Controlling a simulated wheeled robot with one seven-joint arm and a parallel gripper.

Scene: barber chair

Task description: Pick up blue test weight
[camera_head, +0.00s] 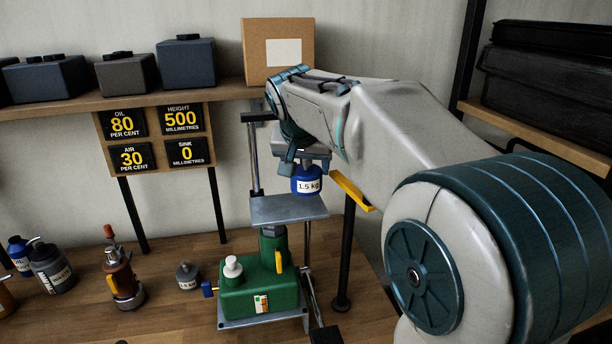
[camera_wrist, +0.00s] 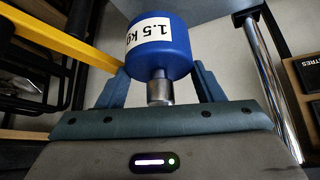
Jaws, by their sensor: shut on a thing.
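The blue test weight (camera_head: 306,185) has a white label reading 1.5 kg and hangs just above a grey metal plate (camera_head: 289,208) on the stand. Whether it touches the plate is hard to tell. My gripper (camera_head: 304,164) is above it, shut on its top. In the wrist view the blue weight (camera_wrist: 158,50) shows close up, with its metal stem between the two fingers of my gripper (camera_wrist: 160,85). The contact of the fingertips with the weight is partly hidden.
A green pump unit (camera_head: 255,290) stands under the plate. A yellow bar (camera_head: 352,190) lies close to the right of the weight. Metal posts flank the plate. A grey weight (camera_head: 187,275) and several bottles stand on the wooden bench. A shelf with a cardboard box (camera_head: 279,52) is behind.

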